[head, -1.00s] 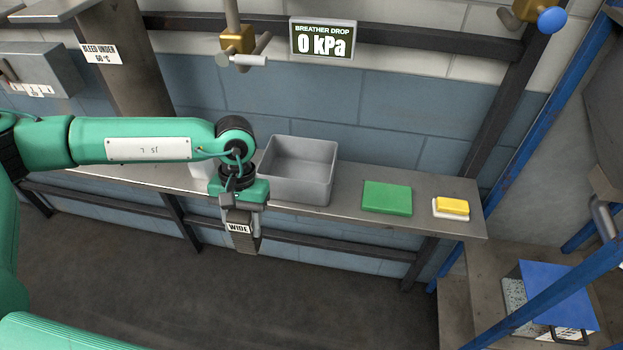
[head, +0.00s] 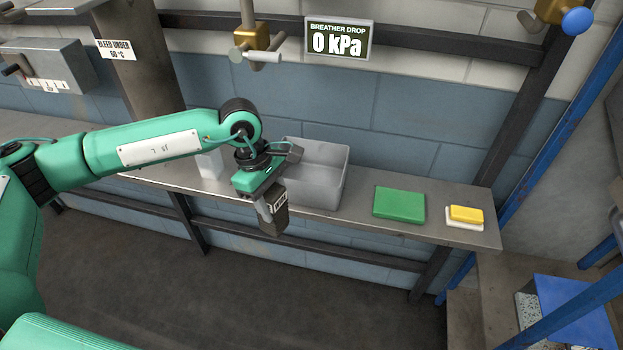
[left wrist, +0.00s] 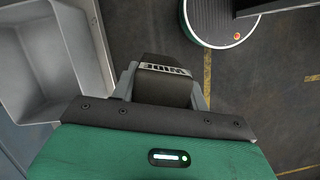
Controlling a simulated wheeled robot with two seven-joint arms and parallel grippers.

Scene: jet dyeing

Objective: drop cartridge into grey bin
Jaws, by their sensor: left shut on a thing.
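The grey bin (head: 322,180) is an open box on the metal shelf, and its inside shows empty in the head view. It also shows at the upper left of the left wrist view (left wrist: 66,62). My left gripper (head: 268,212) is shut on the dark cartridge (head: 275,212), which carries a white label reading "WIDE". The cartridge also shows between the fingers in the left wrist view (left wrist: 163,86). Gripper and cartridge hang just in front of the shelf, left of and nearer than the bin, not over its opening. My right gripper is not in view.
The metal shelf (head: 355,222) also bears a green block (head: 399,204), a yellow-and-white pad (head: 465,215) and a white container (head: 209,165) partly behind my arm. A valve (head: 253,42) and a "0 kPa" display (head: 338,40) are above. A blue-topped box (head: 572,308) stands lower right.

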